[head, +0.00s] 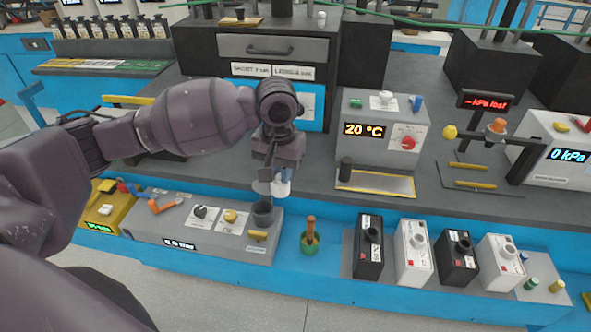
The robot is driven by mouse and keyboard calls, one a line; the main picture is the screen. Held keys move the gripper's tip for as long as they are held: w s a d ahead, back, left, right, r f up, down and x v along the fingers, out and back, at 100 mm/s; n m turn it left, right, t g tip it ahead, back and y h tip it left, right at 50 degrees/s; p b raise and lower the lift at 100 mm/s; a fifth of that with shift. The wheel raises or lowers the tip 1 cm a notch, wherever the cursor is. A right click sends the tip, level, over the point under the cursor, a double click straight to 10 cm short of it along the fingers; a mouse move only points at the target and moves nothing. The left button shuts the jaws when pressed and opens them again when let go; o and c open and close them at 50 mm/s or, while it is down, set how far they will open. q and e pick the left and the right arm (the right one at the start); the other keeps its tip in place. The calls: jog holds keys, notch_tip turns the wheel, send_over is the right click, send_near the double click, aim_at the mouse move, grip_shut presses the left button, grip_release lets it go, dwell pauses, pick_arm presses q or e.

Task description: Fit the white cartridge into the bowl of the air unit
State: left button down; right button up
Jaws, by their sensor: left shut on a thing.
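My left gripper (273,184) reaches in from the left and points down. It is shut on a small white piece, which looks like the white cartridge (282,188). The gripper hides part of the cartridge. Below it is a dark round cup, which looks like the bowl (263,214), at the right end of the grey air unit (190,238). The cartridge is above the bowl and a little right of it in the picture, apart from it. The unit carries a black knob (200,212), a yellow knob (230,216) and a small display. My right gripper is not in view.
Right of the air unit is a green round base with an orange-brown handle (310,237). Several black and white battery-like boxes (413,254) stand further right. Behind are a 20 °C display box (382,125) and a grey drawer cabinet (272,48).

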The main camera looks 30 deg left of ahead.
pick_arm(q)
jog(key=w+a+r+n+p, duration=0.2)
jog(key=a+r, duration=0.3)
jog(key=a, duration=0.2)
jog(key=f+b, duration=0.1)
jog(key=f, duration=0.8)
jog(key=f+b, duration=0.2)
jog(key=f, duration=0.8)
jog(key=shift+w+a+f, duration=0.2)
jog(key=shift+f, duration=0.1)
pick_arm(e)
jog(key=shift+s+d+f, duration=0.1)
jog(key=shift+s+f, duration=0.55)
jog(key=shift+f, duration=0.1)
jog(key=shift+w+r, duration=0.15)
